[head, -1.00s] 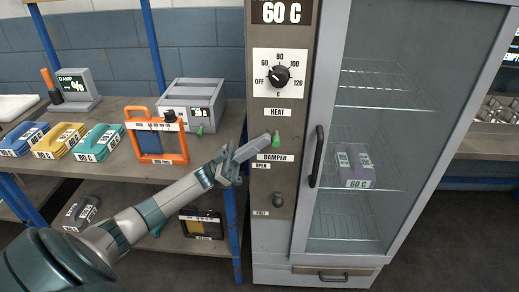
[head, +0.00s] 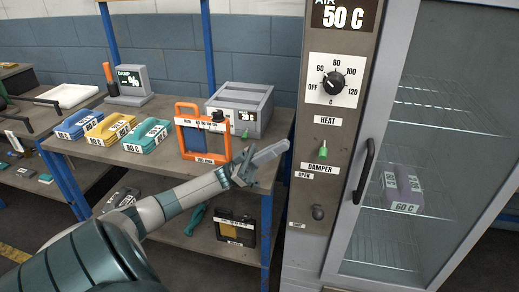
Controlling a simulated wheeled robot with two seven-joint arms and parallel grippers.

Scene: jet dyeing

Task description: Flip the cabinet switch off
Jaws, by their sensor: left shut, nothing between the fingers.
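The cabinet (head: 300,255) stands at the right with a grey control panel on its left side. A green-tipped toggle switch (head: 323,149) sits between the HEAT and DAMPER labels; whether it is up or down is too small to tell. My left gripper (head: 284,147) is shut and empty, just left of the panel, pointing toward the switch and apart from it in the picture. My right gripper is not in view.
Above the switch is a temperature dial (head: 333,83) and a display (head: 344,15) reading 50 C. Below is a damper knob (head: 318,212). A door handle (head: 364,170) stands out on the right. A workbench (head: 95,150) with an orange-framed device (head: 178,140) lies left.

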